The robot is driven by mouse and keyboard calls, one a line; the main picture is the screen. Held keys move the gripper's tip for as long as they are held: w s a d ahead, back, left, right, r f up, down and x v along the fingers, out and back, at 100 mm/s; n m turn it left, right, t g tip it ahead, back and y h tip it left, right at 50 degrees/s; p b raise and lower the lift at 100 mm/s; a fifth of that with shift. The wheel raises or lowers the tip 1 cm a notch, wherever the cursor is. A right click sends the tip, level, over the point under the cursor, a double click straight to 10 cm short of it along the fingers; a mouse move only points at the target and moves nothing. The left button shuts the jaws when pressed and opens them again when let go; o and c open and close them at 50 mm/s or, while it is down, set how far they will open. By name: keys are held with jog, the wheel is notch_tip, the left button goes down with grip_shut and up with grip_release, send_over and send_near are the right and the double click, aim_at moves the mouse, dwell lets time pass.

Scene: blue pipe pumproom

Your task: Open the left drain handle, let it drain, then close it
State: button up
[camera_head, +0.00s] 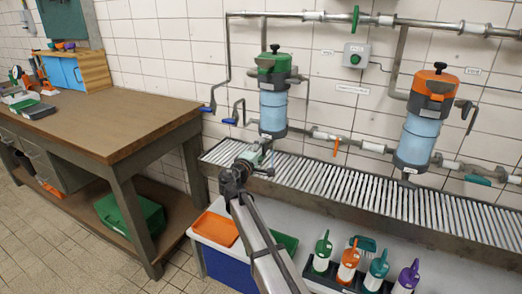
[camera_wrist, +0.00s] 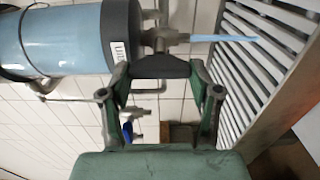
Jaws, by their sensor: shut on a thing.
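The left filter has a green top and a light blue clear body (camera_head: 273,108); its body also shows in the wrist view (camera_wrist: 60,40). Below its dark base is a small metal drain valve (camera_wrist: 165,38). A thin light blue stream (camera_wrist: 235,38) runs from the valve's outlet towards the slatted grate; it looks like water. My gripper (camera_head: 258,155) is at the drain under the left filter. In the wrist view its two green fingers (camera_wrist: 160,75) are shut on the dark drain handle (camera_wrist: 160,66). The handle is partly hidden by the fingers.
A metal slatted grate (camera_head: 345,190) runs under both filters. The right filter (camera_head: 420,130) has an orange top. Pipes with blue, orange and teal handles are nearby. Several coloured bottles (camera_head: 348,262) stand below the grate. A wooden workbench (camera_head: 100,115) is at left.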

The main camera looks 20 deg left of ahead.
dwell(0.4)
jog(key=o, duration=1.1)
jog(key=shift+d, duration=0.1)
jog(key=shift+o, duration=0.2)
jog(key=shift+s, duration=0.1)
jog(key=s+a, duration=0.1)
jog(key=s, duration=1)
jog(key=shift+s, duration=0.35)
jog(key=shift+a, duration=0.1)
